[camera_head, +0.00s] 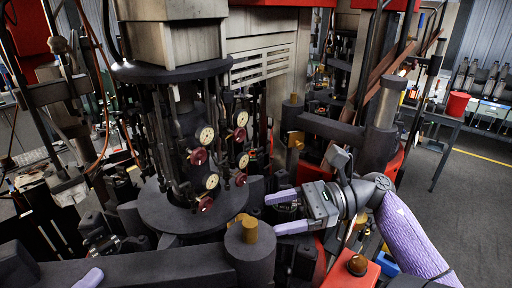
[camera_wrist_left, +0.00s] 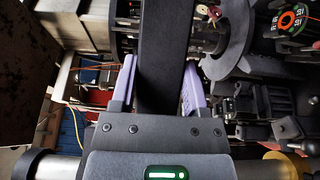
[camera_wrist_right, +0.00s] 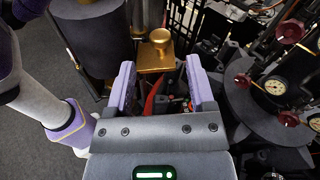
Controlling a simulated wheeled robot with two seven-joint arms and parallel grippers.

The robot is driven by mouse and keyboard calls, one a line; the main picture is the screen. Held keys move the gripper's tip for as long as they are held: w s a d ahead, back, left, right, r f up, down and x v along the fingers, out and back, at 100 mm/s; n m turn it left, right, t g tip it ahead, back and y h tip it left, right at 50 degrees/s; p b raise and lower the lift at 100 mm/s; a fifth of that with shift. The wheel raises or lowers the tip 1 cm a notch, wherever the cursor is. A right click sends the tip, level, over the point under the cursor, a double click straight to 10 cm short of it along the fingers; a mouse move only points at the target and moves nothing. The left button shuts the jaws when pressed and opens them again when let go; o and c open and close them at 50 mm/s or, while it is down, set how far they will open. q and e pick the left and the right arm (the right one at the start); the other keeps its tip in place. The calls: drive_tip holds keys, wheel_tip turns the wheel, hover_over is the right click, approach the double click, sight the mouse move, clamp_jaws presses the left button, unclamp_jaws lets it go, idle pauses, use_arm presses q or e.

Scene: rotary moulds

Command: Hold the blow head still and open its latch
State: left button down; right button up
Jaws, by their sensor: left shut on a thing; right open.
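The blow head shows as a dark arm (camera_head: 160,272) across the bottom of the head view, ending at a dark round post. A brass latch (camera_head: 249,229) with a knob sits against that post. My left gripper (camera_wrist_left: 160,88) is shut on the dark bar of the blow head (camera_wrist_left: 165,40), a finger on each side; in the head view only a purple fingertip (camera_head: 88,279) shows. My right gripper (camera_head: 277,212) is open and empty, to the right of the latch. In the right wrist view the latch (camera_wrist_right: 155,55) lies just beyond the open fingertips (camera_wrist_right: 160,85), apart from them.
A round dark plate (camera_head: 165,215) with several gauges and red knobs stands behind the latch. A red block with a knob (camera_head: 352,272) is near my right arm. Machine posts crowd the back. Open floor (camera_head: 475,200) lies at the right.

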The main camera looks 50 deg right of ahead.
use_arm(q)
drive_tip(key=shift+f, duration=0.1)
use_arm(e)
drive_tip(key=v, duration=0.5)
drive_tip(key=shift+s+d, duration=0.15)
drive_tip(key=shift+d, duration=0.1)
use_arm(q)
unclamp_jaws()
drive_tip(key=b+v, duration=0.4)
drive_tip(key=v, duration=0.6)
use_arm(e)
wheel_tip(320, 180, down, 4)
drive_tip(key=shift+f, duration=0.1)
